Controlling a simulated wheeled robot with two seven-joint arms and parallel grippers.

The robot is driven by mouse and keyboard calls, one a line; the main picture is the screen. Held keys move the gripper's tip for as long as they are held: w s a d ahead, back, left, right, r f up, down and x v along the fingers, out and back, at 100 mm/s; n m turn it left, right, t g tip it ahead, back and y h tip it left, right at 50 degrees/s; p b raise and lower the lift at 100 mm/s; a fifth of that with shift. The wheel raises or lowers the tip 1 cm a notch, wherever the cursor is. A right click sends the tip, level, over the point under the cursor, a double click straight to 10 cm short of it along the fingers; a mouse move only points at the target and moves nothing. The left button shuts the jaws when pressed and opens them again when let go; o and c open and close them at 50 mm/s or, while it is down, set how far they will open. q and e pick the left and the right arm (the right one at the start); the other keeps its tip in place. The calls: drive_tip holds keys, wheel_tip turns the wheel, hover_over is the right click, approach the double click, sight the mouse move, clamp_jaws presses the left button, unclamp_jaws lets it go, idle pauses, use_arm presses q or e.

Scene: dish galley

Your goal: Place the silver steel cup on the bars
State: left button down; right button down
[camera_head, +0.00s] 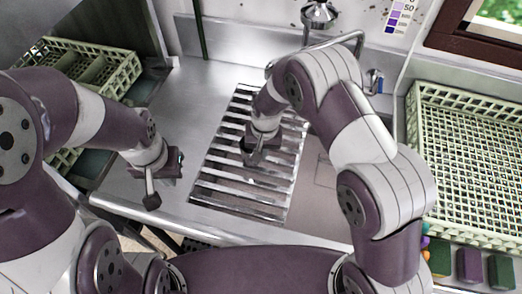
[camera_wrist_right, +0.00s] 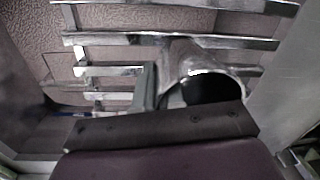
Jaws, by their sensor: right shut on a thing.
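The silver steel cup (camera_wrist_right: 222,78) shows in the right wrist view, with a shiny rim and a dark inside. My right gripper (camera_head: 254,155) is over the middle of the bars and shut on the cup. In the head view the cup is hidden or too small to make out. The bars (camera_head: 232,187) form a slatted metal rack across the sink, and they also show behind the cup in the right wrist view (camera_wrist_right: 115,40). I cannot tell whether the cup touches them. My left gripper (camera_head: 153,192) hangs left of the bars; its finger gap is unclear.
A pale green crate (camera_head: 470,105) stands at the right, and another green rack (camera_head: 120,60) at the back left. A faucet (camera_head: 320,14) rises behind the sink. Dark sponges (camera_head: 469,266) lie at the front right. The steel counter (camera_head: 195,90) left of the bars is clear.

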drive_tip(key=shift+f, duration=0.5)
drive_tip(key=shift+w+a+f, duration=0.1)
drive_tip(key=shift+w+f, duration=0.05)
drive_tip(key=shift+f, duration=0.15)
drive_tip(key=c, duration=1.2)
unclamp_jaws()
drive_tip(key=shift+c, duration=0.2)
